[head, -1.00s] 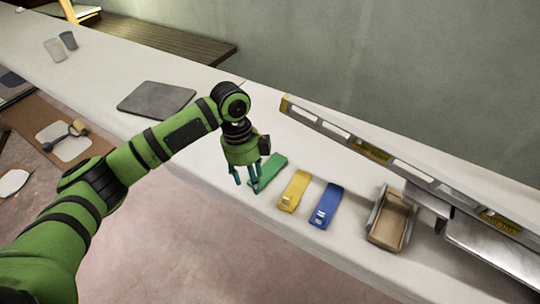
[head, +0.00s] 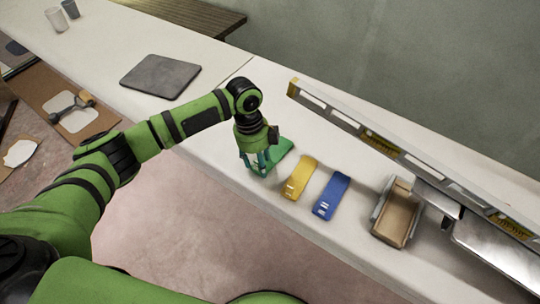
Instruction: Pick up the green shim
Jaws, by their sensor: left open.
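The green shim (head: 279,150) lies on the white bench top near its front edge, the leftmost of three shims. My left gripper (head: 258,170) is over its near end with fingers pointing down and open. The fingers and wrist hide part of the shim, and I cannot tell whether they touch it. My right gripper is not in view.
A yellow shim (head: 300,177) and a blue shim (head: 331,196) lie just right of the green one. Further right are an open box (head: 397,217) and a long spirit level (head: 345,122). A dark grey pad (head: 160,76) lies at the back left.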

